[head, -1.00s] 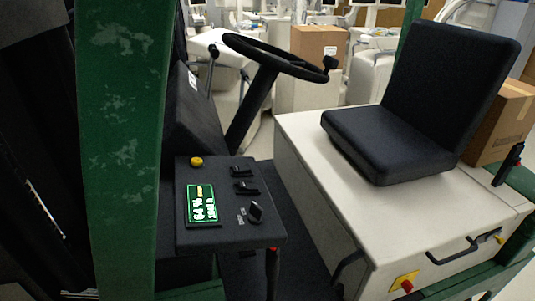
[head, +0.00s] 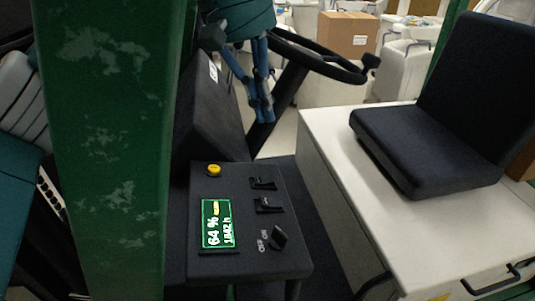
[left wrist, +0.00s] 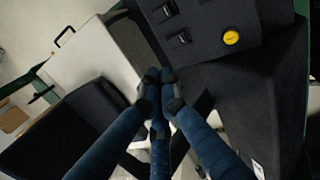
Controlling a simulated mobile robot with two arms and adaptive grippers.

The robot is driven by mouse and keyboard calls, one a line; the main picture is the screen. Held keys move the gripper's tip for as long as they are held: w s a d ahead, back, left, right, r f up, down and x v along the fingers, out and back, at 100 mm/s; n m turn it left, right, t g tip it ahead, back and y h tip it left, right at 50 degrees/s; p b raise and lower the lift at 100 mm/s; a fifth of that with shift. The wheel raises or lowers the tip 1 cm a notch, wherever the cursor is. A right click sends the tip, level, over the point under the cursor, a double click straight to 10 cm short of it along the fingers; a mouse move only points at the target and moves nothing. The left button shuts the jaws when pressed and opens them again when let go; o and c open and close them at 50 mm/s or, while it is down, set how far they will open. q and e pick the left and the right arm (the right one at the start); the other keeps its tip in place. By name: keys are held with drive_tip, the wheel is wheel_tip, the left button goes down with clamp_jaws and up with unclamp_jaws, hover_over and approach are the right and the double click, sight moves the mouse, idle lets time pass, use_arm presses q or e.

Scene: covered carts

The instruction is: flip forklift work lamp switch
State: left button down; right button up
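The black control panel (head: 245,261) has two small black switches, the upper one (head: 262,184) and the lower one (head: 268,205). An OFF/ON rotary knob (head: 280,238) is in front of them. I cannot read which switch is for the work lamp. My left gripper (head: 262,108) points down above and behind the panel, in front of the steering wheel. In the left wrist view its blue fingers (left wrist: 160,82) meet at their dark tips, with nothing seen between them. There the switches (left wrist: 163,12) (left wrist: 178,40) lie just beyond the tips. My right gripper is out of view.
A yellow button (head: 214,170) and a green display (head: 217,224) are on the panel. A green post (head: 110,150) stands at left. The steering wheel (head: 320,60) is behind, and the black seat (head: 430,145) on a white housing (head: 420,230) is at right.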

use_arm(q)
drive_tip(key=a, duration=0.1)
drive_tip(key=p, duration=0.1)
approach(270, 177)
drive_tip(key=shift+y, duration=0.4)
drive_tip(key=f+p, duration=0.1)
drive_tip(key=f, duration=0.1)
drive_tip(key=d+f+p, duration=0.1)
drive_tip(key=f, duration=0.1)
drive_tip(key=d+f, duration=0.1)
drive_tip(key=f, duration=0.1)
drive_tip(key=shift+d+p, duration=0.1)
drive_tip(key=shift+p, duration=0.3)
drive_tip(key=shift+f, duration=0.35)
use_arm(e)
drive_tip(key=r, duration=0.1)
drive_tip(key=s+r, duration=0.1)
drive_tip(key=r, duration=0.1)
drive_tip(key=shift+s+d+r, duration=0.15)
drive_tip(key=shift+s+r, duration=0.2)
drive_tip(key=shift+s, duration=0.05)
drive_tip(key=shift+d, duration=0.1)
